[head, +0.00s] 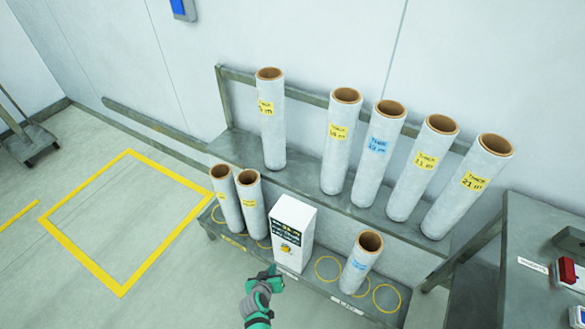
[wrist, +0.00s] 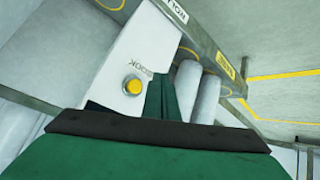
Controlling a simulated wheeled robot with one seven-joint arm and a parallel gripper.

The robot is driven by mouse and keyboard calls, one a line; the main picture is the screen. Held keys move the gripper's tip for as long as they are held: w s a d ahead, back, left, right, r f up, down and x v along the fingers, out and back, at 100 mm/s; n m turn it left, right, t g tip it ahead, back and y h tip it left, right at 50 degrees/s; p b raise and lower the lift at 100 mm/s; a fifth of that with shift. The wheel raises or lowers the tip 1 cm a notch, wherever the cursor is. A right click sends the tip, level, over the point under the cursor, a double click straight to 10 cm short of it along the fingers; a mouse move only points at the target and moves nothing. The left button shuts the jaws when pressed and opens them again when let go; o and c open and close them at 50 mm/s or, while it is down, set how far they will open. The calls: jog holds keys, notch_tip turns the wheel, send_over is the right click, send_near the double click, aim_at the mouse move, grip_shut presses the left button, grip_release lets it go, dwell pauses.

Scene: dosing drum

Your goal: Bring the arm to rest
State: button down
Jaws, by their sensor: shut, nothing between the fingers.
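My gripper (head: 277,275), green and grey, shows at the bottom middle of the head view. It is shut and empty, held in front of the white box (head: 292,235) with a dark display and a yellow button. In the wrist view green parts of my gripper (wrist: 165,98) reach up beside the white box (wrist: 125,62) and its round yellow button. I cannot tell whether the gripper touches the box; a small gap seems to lie between them. The rest of my arm is mostly out of view.
A grey two-level rack (head: 335,204) holds several upright labelled rolls on its upper shelf. The lower shelf has two rolls (head: 226,195) left of the box, one roll (head: 360,262) right of it, and yellow rings. A grey bench (head: 530,230) stands at right.

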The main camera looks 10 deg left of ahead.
jog(key=shift+w, duration=0.1)
jog(key=s+d+r+t+y, duration=0.1)
jog(key=s+d+r, duration=0.15)
jog(key=s, duration=0.45)
jog(key=s+d+r+m, duration=0.1)
jog(key=s+d+r, duration=0.1)
jog(key=s+r, duration=0.35)
jog(key=s+d+r+t+y, duration=0.1)
jog(key=s+d, duration=0.2)
jog(key=s, duration=0.5)
jog(key=s+d+r+t, duration=0.1)
jog(key=s+r, duration=0.3)
jog(key=r, duration=0.4)
jog(key=s+d+r+m+t+h, duration=0.1)
jog(key=s+d+r, duration=0.3)
jog(key=r, duration=0.5)
jog(key=s+d+r+m+t, duration=0.1)
jog(key=s+d+r+t, duration=0.1)
jog(key=s+r, duration=0.3)
notch_tip(320, 180, up, 4)
jog(key=shift+d+r+h, duration=0.25)
jog(key=shift+d+h, duration=0.05)
jog(key=shift+d, duration=0.2)
